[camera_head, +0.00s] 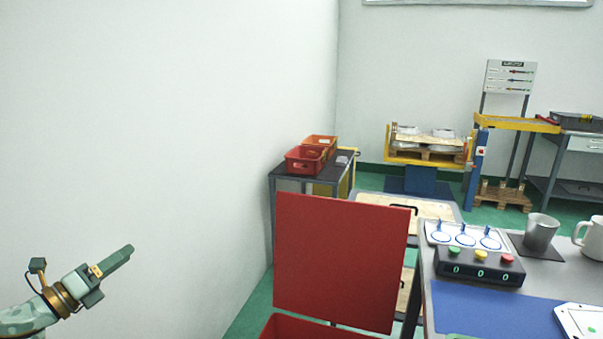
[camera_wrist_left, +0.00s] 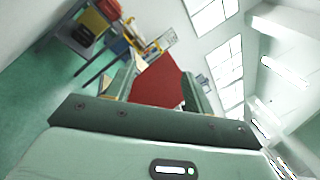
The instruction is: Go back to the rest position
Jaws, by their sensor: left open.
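My left gripper (camera_head: 128,252) is raised at the lower left of the head view, in front of the white wall. It is open, with nothing visible between its fingers. In the left wrist view, its dark green body (camera_wrist_left: 150,125) fills the lower part, and the picture is tilted. My right gripper is in neither view.
A red panel (camera_head: 340,262) stands upright over a red box, right of my left gripper. A grey table at right carries a blue mat (camera_head: 490,312), a black button box (camera_head: 480,266), a metal cup (camera_head: 540,232) and a white mug (camera_head: 591,238). Red bins (camera_head: 306,160) stand farther back.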

